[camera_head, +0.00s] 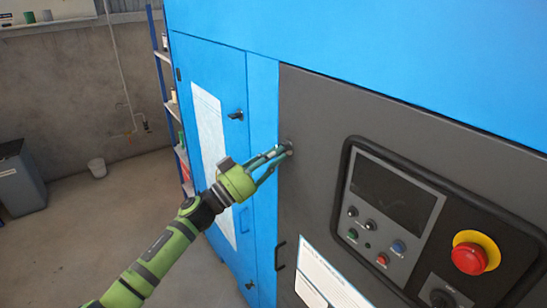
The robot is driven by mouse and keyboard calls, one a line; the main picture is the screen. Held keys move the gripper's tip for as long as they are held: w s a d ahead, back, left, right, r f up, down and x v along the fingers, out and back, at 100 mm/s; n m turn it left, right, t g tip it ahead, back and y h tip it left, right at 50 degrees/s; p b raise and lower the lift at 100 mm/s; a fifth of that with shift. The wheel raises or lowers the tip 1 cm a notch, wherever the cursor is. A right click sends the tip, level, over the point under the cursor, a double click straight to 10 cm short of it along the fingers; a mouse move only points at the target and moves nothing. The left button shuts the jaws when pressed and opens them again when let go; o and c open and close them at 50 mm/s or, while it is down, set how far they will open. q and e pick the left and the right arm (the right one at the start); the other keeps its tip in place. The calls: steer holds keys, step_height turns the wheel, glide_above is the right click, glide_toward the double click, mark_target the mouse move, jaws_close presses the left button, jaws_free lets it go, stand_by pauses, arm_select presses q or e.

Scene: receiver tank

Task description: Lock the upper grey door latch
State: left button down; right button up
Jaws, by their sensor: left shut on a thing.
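A grey door (312,115) with a control panel forms the near part of the blue cabinet. The upper latch (290,142) sits near the left edge of the grey door, small and dark. My left gripper (286,151) comes in from the left and is shut on the upper latch; its fingers hide most of it, so its angle cannot be told. A dark handle (279,255) shows lower on the grey door's left edge. My right gripper is not in view.
The control panel (392,195) has a screen, several buttons and a red emergency stop (469,258). A blue door (212,90) with a black latch (236,115) is left of the grey door.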

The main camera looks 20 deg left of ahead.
arm_select(q)
steer(key=shift+w+a+r+m+g+h+b, duration=0.2)
steer(key=shift+m+g+b, duration=0.9)
steer(key=shift+m, duration=2.45)
steer(key=shift+s+a+r+m+g+h+b, duration=0.2)
steer(key=shift+m+g+b, duration=0.45)
steer(key=shift+m+g, duration=1.95)
steer(key=shift+w+f+m+g+h+b, duration=0.1)
steer(key=shift+w+m+g+h+b, duration=0.5)
steer(key=shift+m, duration=3.95)
steer(key=shift+s+y, duration=0.3)
steer(key=shift+s, duration=0.05)
steer(key=c, duration=1.3)
jaws_free()
steer(key=shift+o, duration=0.4)
steer(key=shift+d, duration=0.1)
steer(key=shift+f, duration=0.1)
